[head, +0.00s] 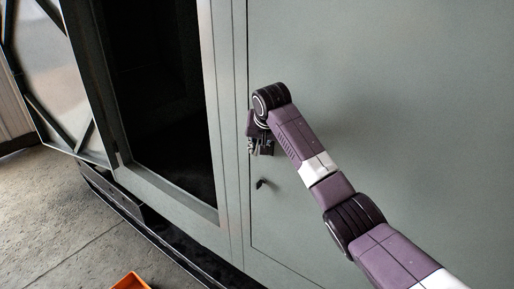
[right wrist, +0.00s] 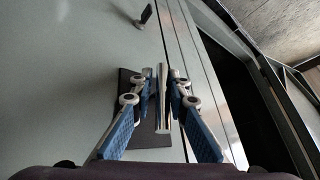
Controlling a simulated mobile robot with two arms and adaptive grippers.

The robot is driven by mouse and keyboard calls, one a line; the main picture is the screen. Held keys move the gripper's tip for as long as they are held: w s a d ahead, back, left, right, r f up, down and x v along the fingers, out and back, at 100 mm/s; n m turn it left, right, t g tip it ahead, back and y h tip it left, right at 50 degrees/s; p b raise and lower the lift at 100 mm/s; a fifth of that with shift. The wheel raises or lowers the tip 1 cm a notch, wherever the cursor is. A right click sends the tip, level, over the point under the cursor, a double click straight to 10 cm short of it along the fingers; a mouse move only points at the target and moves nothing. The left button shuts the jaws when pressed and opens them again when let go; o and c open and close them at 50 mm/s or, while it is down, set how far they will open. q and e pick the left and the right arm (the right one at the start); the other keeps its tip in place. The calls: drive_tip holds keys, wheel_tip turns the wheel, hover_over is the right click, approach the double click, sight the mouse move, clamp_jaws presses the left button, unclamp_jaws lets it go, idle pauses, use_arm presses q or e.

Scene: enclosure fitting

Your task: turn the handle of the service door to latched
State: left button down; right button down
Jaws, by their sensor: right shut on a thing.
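The service door (head: 390,110) is a large grey-green panel that lies flush with its frame in the head view. Its handle (right wrist: 162,100) is a pale upright bar on a dark plate (right wrist: 155,140) near the door's edge, seen in the right wrist view. My right gripper (head: 262,146) is at the handle, with its blue-padded fingers (right wrist: 163,95) on both sides of the bar and shut on it. In the head view my wrist and fingers hide most of the handle. My left gripper is not in view.
A small dark lever (head: 260,184) sits on the door below the handle and also shows in the right wrist view (right wrist: 146,14). Left of the door is a dark open bay (head: 155,90) with a swung-open door (head: 52,75). An orange object (head: 131,282) lies on the concrete floor (head: 45,220).

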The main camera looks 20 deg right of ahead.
drive_tip(key=shift+r+n+g+h, duration=0.2)
drive_tip(key=shift+n+g+h, duration=0.1)
drive_tip(key=shift+g+h, duration=0.3)
drive_tip(key=shift+d+g, duration=0.1)
drive_tip(key=shift+g, duration=0.2)
drive_tip(key=c, duration=2.2)
unclamp_jaws()
drive_tip(key=shift+o, duration=0.4)
drive_tip(key=shift+f, duration=0.15)
drive_tip(key=v, duration=1.2)
